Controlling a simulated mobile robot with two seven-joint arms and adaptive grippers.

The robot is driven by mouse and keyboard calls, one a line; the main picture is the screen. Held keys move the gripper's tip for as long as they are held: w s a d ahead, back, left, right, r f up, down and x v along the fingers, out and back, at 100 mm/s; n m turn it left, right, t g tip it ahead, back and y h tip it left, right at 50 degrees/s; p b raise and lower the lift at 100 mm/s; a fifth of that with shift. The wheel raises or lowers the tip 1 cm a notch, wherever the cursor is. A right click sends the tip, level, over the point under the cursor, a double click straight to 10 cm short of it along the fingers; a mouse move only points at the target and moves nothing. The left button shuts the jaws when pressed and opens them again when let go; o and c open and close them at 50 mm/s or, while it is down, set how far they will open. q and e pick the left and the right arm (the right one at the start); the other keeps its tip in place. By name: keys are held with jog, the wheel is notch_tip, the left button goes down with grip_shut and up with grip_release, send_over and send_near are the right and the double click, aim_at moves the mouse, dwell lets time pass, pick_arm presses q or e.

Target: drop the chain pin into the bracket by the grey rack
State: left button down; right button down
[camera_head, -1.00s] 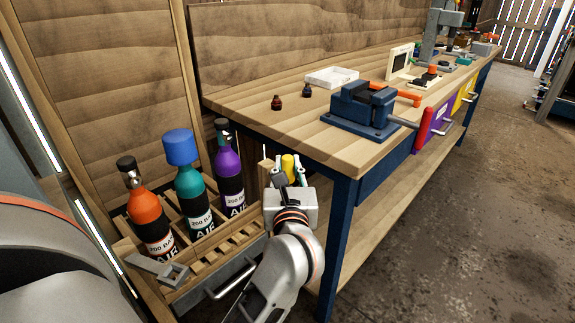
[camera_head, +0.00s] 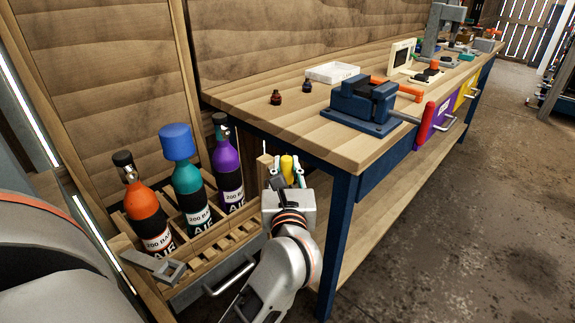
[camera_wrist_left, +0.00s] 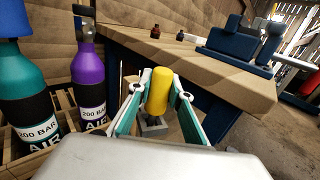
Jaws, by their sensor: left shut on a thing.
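My left gripper (camera_head: 286,172) is shut on the yellow chain pin (camera_head: 287,168), between the bottle rack and the bench corner. In the left wrist view, the yellow pin (camera_wrist_left: 160,91) stands nearly upright between the fingers of the left gripper (camera_wrist_left: 158,98). A grey bracket-like piece (camera_wrist_left: 152,129) shows just below the pin; whether the pin's dark lower end is inside it or above it I cannot tell. Another grey bracket with a square opening (camera_head: 165,268) sits at the rack's front left corner. My right gripper is not in view.
The slatted wooden rack (camera_head: 222,238) holds orange, teal and purple bottles left of my gripper. The bench (camera_head: 300,128) stands close on the right, its blue leg (camera_head: 338,235) beside my arm. A blue vise (camera_head: 362,103) is on top. Open floor lies right.

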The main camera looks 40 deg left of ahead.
pick_arm(q)
jog(key=shift+f, duration=0.35)
dwell(0.3)
jog(key=shift+f+b, duration=0.3)
jog(key=shift+f, duration=0.05)
jog(key=shift+f, duration=0.5)
dwell(0.3)
jog(key=c, duration=1.8)
grip_release()
